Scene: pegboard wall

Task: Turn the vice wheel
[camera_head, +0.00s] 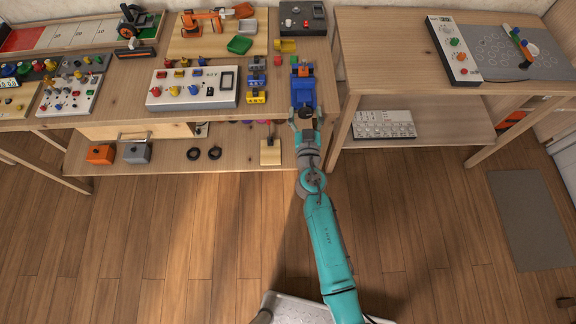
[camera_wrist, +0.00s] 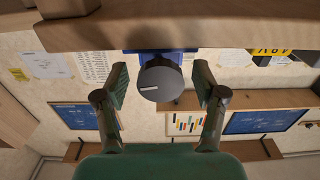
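The blue vice (camera_head: 302,92) sits at the front edge of the left workbench in the head view. Its dark round wheel (camera_head: 305,112) faces me and is partly covered by my gripper there. In the wrist view the wheel (camera_wrist: 161,83) is a dark grey disc with a short pale line on its face, and a strip of the blue vice (camera_wrist: 180,56) shows behind it. My gripper (camera_wrist: 161,86) is open, with one finger on each side of the wheel and a visible gap on both sides. In the head view my gripper (camera_head: 305,121) is at the bench edge, just in front of the vice.
The workbench (camera_head: 125,80) holds a white control panel (camera_head: 192,88) and small yellow-and-blue blocks (camera_head: 256,80) left of the vice. A second table (camera_head: 390,50) stands to the right. A lower shelf (camera_head: 190,155) carries a wooden block (camera_head: 270,152). Floor in front is open.

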